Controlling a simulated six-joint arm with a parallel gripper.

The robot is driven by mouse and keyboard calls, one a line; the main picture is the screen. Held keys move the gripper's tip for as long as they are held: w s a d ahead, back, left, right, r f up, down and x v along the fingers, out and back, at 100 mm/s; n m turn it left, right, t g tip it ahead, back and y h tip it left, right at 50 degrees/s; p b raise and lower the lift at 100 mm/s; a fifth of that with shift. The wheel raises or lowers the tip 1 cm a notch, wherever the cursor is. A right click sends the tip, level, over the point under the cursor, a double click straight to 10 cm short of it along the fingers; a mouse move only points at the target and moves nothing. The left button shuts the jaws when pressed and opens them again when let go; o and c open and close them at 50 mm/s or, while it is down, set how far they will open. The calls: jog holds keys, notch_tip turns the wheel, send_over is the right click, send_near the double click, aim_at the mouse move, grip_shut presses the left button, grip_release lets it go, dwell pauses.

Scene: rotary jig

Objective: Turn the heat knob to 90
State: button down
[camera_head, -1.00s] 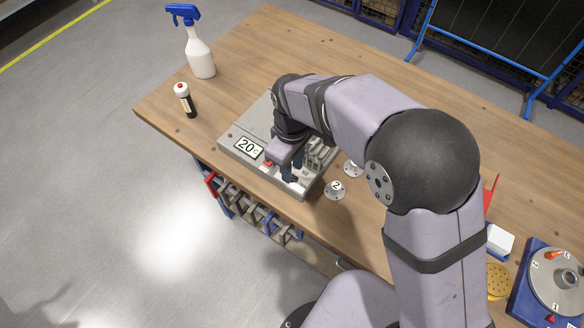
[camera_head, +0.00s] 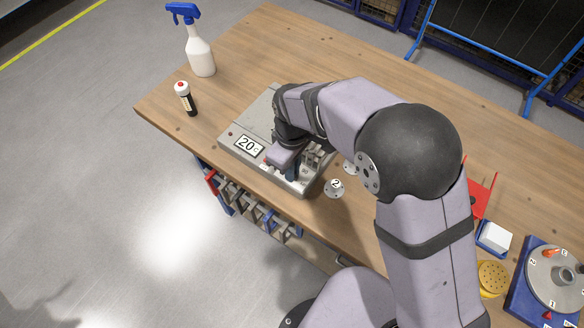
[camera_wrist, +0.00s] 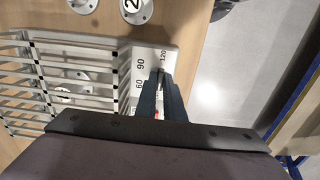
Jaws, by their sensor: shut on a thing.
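The heat unit (camera_head: 235,139) is a grey box near the table's front left edge, and its display (camera_head: 249,147) reads 20 C. In the wrist view its dial plate (camera_wrist: 146,56) shows the marks 60, 90 and 120. My gripper (camera_wrist: 163,80) is over this plate, its two dark fingers close together and pointing down at it. In the head view my gripper (camera_head: 291,172) is at the box's front right part. The fingers are shut on the heat knob, which they hide almost wholly, so its pointer setting cannot be read.
A wire rack (camera_wrist: 35,80) stands on the box beside the dial. Round discs (camera_head: 334,188) lie on the table just right of the box. A rotary plate (camera_head: 560,280) is at the far right.

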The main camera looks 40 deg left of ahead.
jog(key=shift+m, duration=0.3)
jog(key=m, duration=1.1)
jog(key=shift+m, duration=0.3)
jog(key=m, duration=1.1)
jog(key=shift+w+a+r+m, duration=0.1)
jog(key=shift+m, duration=0.2)
jog(key=c, duration=1.9)
grip_release()
jog(key=shift+o, duration=0.2)
